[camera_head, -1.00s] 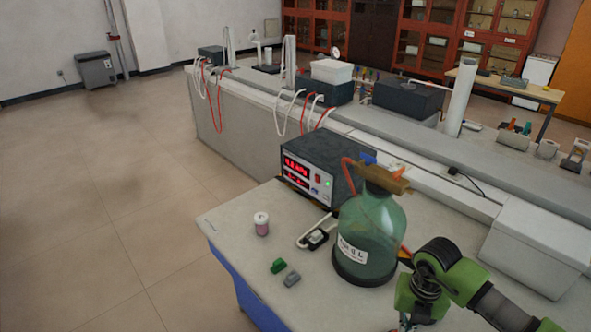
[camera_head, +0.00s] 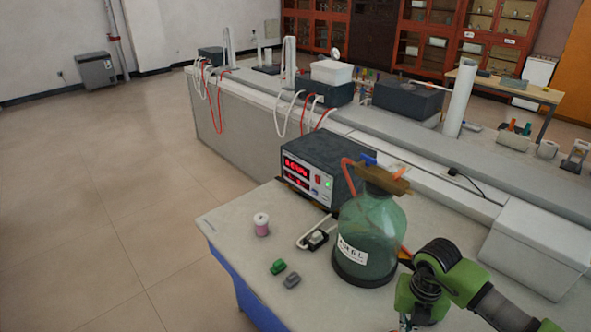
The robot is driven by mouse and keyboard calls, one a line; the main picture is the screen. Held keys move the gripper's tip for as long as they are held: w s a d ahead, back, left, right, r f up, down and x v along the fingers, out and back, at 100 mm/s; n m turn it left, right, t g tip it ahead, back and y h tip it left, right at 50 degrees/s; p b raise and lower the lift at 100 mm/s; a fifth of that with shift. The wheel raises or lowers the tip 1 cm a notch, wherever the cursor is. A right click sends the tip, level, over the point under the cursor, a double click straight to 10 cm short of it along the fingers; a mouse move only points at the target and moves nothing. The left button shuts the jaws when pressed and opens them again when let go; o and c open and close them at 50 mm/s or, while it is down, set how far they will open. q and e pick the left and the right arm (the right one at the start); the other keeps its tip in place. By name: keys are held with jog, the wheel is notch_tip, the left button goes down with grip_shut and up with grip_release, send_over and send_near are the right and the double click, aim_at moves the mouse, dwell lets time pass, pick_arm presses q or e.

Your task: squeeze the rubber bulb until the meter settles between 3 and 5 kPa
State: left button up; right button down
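The meter (camera_head: 312,170) is a dark box with red lit digits and a green light. The display reads in kPa, but its digits are too blurred to read surely. A green glass bottle (camera_head: 372,235) with a white label and brown stopper (camera_head: 384,178) stands in front of it, with a red hose (camera_head: 348,175) at its top. I cannot make out the rubber bulb; it may be hidden behind my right arm or below the picture. My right gripper (camera_head: 408,322) is at the bottom edge, right of the bottle, its fingers mostly cut off. My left gripper is out of view.
A pink-and-white spool (camera_head: 261,225), a green block (camera_head: 277,267), a grey block (camera_head: 292,281) and a black switch with white cable (camera_head: 317,239) lie left of the bottle. A white box (camera_head: 535,245) stands at the right. The bench's front left is mostly clear.

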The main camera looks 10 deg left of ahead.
jog(key=shift+f+b, duration=1.7)
jog(key=shift+f, duration=0.4)
jog(key=shift+r+p, duration=1.05)
jog(key=shift+r, duration=0.65)
jog(key=shift+f, duration=0.1)
